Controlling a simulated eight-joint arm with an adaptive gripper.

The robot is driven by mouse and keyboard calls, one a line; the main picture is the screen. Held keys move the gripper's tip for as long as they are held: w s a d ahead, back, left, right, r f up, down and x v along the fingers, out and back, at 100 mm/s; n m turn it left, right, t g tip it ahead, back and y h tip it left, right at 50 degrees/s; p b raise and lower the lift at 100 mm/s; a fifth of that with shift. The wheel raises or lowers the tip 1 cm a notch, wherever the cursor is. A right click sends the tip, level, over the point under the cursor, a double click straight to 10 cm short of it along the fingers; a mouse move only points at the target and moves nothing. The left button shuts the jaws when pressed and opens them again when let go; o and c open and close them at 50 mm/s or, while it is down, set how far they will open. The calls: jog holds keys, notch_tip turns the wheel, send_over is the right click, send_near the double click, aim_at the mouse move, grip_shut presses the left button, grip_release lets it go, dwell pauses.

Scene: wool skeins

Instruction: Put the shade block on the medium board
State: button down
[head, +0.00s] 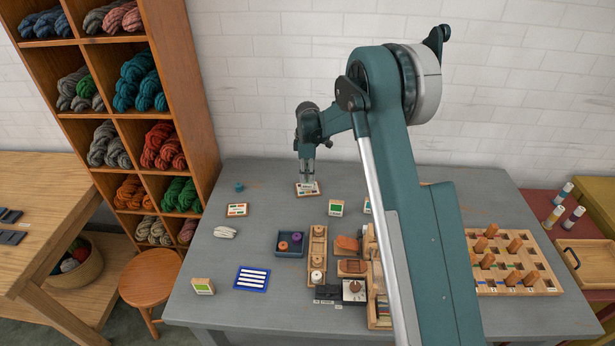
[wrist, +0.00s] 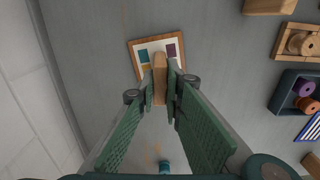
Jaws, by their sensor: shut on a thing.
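My gripper (head: 307,179) is at the back of the grey table, pointing down. In the wrist view my gripper (wrist: 161,88) is shut on a narrow tan wooden block (wrist: 160,68), which I take to be the shade block. Below it lies a small wood-framed board (head: 316,191) with a white face and coloured patches; it also shows in the wrist view (wrist: 136,48). The block overlaps this board's face in the picture; I cannot tell whether they touch. The block hides part of the patches. No label shows which board is the medium one.
A similar board (head: 237,210) lies to the front left, and green-faced cards (head: 336,207) (head: 203,286) stand apart. A small teal item (head: 239,187) is left of my gripper. A dark tray (head: 290,253) with spools and a peg board (head: 545,265) lie farther forward.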

jog(key=c, duration=2.5)
grip_release()
jog(key=shift+o, duration=0.2)
jog(key=shift+r, duration=0.15)
notch_tip(320, 180, up, 12)
jog(key=p, duration=0.1)
jog(key=shift+d+r, duration=0.1)
jog(key=shift+r, duration=0.05)
